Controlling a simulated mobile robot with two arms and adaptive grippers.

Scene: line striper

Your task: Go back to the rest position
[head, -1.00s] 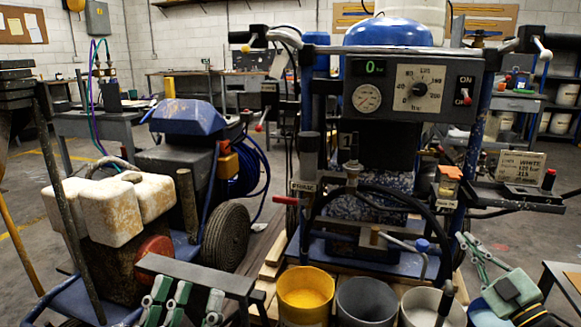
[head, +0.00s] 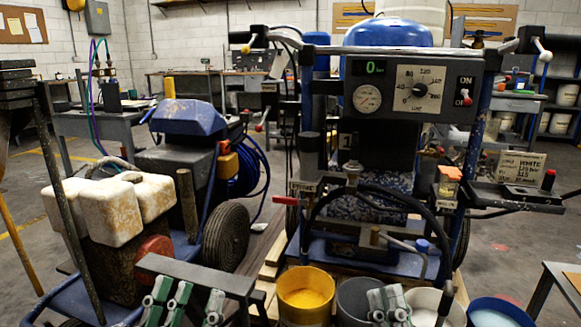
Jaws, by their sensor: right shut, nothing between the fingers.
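My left gripper (head: 185,298) is at the bottom left, in front of a dark bar. Its grey and green fingers stand apart, and I see nothing clearly held. My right gripper (head: 388,300) is at the bottom centre-right, fingers upward and close together, shut and empty. In the picture it overlaps the gap between the grey bucket (head: 354,298) and the white bucket (head: 424,305). The lower parts of both grippers are cut off by the frame edge.
The line striper (head: 410,80) with gauge and dial panel stands ahead. A yellow bucket (head: 304,300) and a blue bucket (head: 495,312) stand in front. A cart with a stained white container (head: 115,210) is at left. A table corner (head: 560,280) juts in at right.

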